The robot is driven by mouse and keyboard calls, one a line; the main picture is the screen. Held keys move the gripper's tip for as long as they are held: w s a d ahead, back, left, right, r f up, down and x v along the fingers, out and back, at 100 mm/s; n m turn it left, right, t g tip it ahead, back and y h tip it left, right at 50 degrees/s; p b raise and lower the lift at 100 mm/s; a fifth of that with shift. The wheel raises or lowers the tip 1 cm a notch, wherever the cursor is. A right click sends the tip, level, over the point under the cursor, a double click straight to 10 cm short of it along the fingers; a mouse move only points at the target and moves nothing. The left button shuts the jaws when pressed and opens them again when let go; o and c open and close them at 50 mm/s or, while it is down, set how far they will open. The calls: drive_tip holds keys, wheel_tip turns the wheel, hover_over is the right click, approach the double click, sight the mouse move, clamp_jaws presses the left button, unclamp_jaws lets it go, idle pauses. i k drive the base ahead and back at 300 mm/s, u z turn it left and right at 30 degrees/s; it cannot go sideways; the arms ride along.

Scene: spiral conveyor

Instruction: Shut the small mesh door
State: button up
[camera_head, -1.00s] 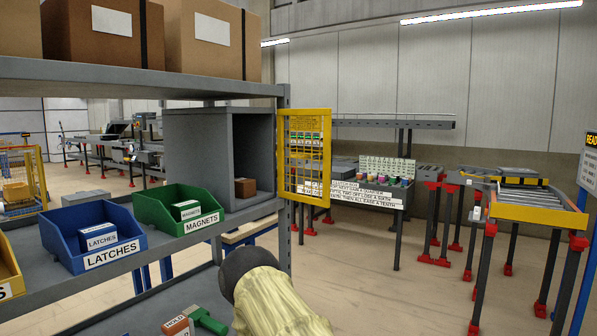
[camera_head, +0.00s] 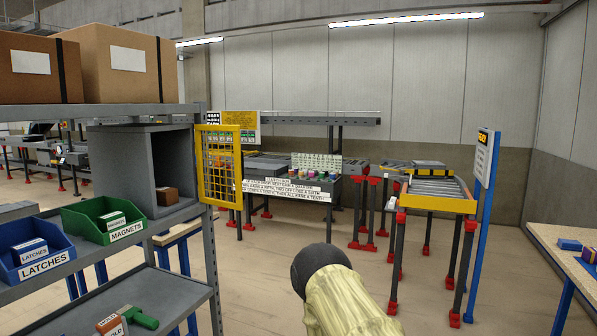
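The small mesh door (camera_head: 219,166) has a yellow frame and wire mesh. It stands open, swung out to the right of a grey box-like cabinet (camera_head: 138,176) on the shelf. The cabinet's front is uncovered, and a small brown box (camera_head: 167,196) sits inside. My arm, with a pale yellow sleeve and a dark rounded joint, shows at the bottom centre, to the right of the shelf and apart from the door. My gripper is not visible in this view.
The grey shelf (camera_head: 120,111) bears cardboard boxes above, with a green MAGNETS bin (camera_head: 86,226) and a blue LATCHES bin (camera_head: 14,262) left of the cabinet. A green-handled tool (camera_head: 138,317) lies lower. Open floor (camera_head: 270,270) lies right of the shelf; conveyors stand behind.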

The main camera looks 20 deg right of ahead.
sight(239, 162)
drive_tip(key=z, duration=0.6)
drive_tip(key=k, duration=0.8)
drive_tip(key=z, duration=0.75)
drive_tip(key=i, duration=2.95)
drive_tip(key=u, duration=0.65)
drive_tip(key=i, duration=1.3)
drive_tip(key=u, duration=1.85)
drive_tip(key=i, duration=0.95)
drive_tip(key=u, duration=0.9)
